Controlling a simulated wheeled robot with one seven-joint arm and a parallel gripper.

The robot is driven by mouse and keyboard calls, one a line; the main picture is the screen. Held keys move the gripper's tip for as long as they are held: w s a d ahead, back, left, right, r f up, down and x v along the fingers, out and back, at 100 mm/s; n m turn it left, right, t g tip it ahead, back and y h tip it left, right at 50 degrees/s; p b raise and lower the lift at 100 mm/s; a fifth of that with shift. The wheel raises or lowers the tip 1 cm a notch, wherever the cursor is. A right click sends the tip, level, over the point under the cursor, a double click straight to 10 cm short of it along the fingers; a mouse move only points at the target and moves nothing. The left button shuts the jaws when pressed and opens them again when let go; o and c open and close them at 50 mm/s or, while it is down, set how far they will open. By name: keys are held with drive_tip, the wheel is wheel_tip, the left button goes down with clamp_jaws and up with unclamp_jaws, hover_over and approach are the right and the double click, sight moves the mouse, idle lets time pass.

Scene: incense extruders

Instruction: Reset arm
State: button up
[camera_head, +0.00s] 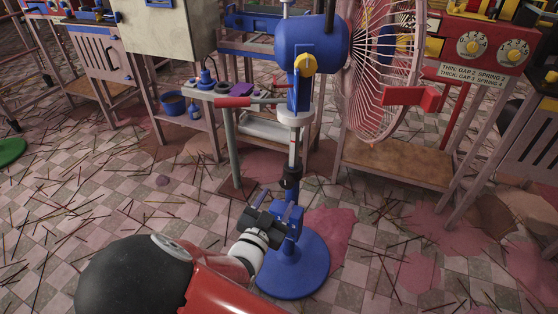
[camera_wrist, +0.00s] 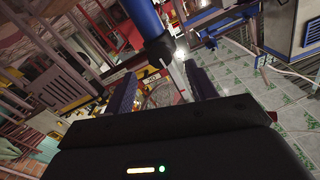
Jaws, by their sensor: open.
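My gripper (camera_head: 277,206) is low in front of the standing fan's pole in the head view. Its two fingers are apart, with nothing seen held. In the wrist view my gripper (camera_wrist: 162,76) has one dark purple finger on each side. A blue tube (camera_wrist: 144,18) with a black collar and a thin pale rod shows beyond and between the fingers. I cannot tell whether it touches them. The fan has a blue motor housing (camera_head: 306,48), a pale wire cage (camera_head: 380,70) and a round blue base (camera_head: 293,272). My gripper overlaps the lower pole in the picture.
A bench with a red-handled tool (camera_head: 233,102) stands behind the fan. A red machine with dials (camera_head: 490,45) is at the right, and a pale cabinet (camera_head: 165,28) at the upper left. Thin sticks and pink stains cover the tiled floor (camera_head: 100,212), which is otherwise open at left.

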drive_tip(key=s+d+r+n+g+y, duration=0.35)
drive_tip(key=d+r+g+y, duration=0.25)
drive_tip(key=r+g+y, duration=0.35)
drive_tip(key=s+d+r+n+g+h, duration=0.1)
drive_tip(key=s+d+r, duration=0.2)
drive_tip(key=s+d, duration=0.3)
drive_tip(key=s+d+r+n+g+h, duration=0.1)
drive_tip(key=s+d+r, duration=0.3)
drive_tip(key=s, duration=0.5)
drive_tip(key=d+n+h, duration=0.1)
drive_tip(key=d, duration=0.1)
drive_tip(key=shift+d+p, duration=0.35)
drive_tip(key=shift+p, duration=0.05)
drive_tip(key=shift+w+n, duration=0.15)
drive_tip(key=shift+n, duration=0.1)
drive_tip(key=shift+c, duration=0.2)
